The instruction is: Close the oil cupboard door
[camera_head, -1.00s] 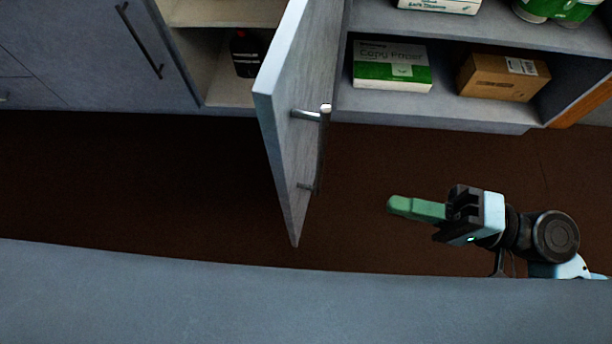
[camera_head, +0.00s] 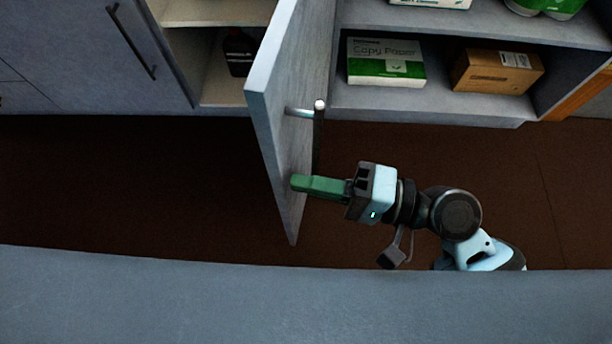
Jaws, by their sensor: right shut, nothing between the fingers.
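The oil cupboard door (camera_head: 285,120) is grey and stands open, swung out toward me. Its bar handle (camera_head: 318,135) is on the right-hand face. Behind the door's left side is the open cupboard, with a dark bottle (camera_head: 239,52) on its lower shelf. My right gripper (camera_head: 300,184) comes in from the right with its green fingers shut and empty. The fingertips are at the door's right-hand face, near the lower end of the handle, which they partly hide. I cannot tell whether they touch the door. My left gripper is not in view.
To the right is an open shelf unit (camera_head: 440,105) with a copy paper pack (camera_head: 385,63) and a cardboard box (camera_head: 496,70). A closed cupboard door (camera_head: 80,60) is at the left. A grey surface (camera_head: 300,305) crosses the front. The brown floor (camera_head: 130,185) left of the door is clear.

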